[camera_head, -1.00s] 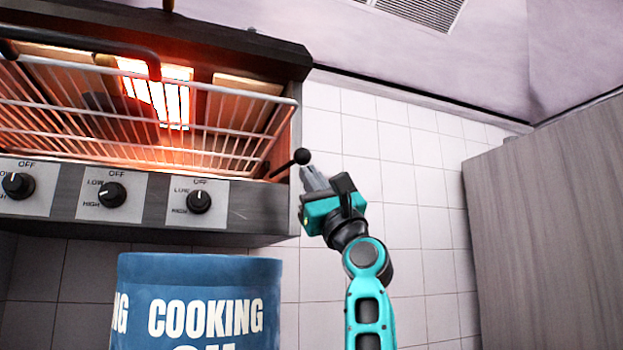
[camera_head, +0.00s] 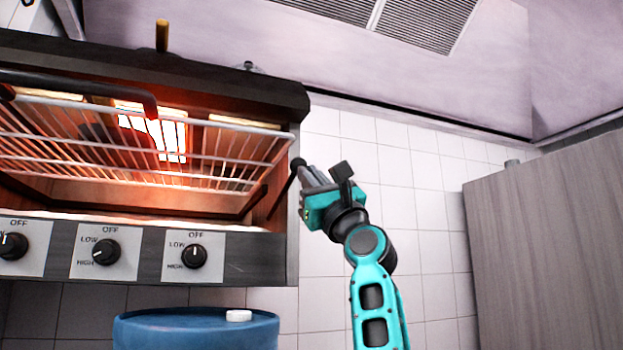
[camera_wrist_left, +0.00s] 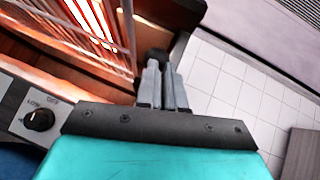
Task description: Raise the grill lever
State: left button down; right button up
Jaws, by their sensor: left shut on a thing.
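The grill (camera_head: 240,272) stands at the left in the head view, with a wire rack (camera_head: 222,126) under glowing heating elements. The grill lever (camera_head: 297,163) has a dark round knob and comes out at the grill's right front corner. My left gripper (camera_head: 307,176) is at that knob, to the right of the grill. In the left wrist view, its grey fingers (camera_wrist_left: 161,84) are close together with the dark knob (camera_wrist_left: 157,55) at their tips. The gripper is shut on the lever, and the fingers hide part of it. My right gripper is out of view.
Several dials (camera_head: 194,256) line the grill's front panel. A blue drum (camera_head: 190,328) with a white cap stands below the grill. A grey wood-grain cabinet (camera_head: 560,240) is at the right. White tiled wall (camera_head: 420,180) lies behind my arm.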

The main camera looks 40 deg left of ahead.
pick_arm(q)
jog(key=shift+s+r, duration=0.1)
jog(key=shift+r, duration=0.2)
jog(key=b+v, duration=0.5)
jog(key=v, duration=0.8)
jog(key=shift+d, duration=0.45)
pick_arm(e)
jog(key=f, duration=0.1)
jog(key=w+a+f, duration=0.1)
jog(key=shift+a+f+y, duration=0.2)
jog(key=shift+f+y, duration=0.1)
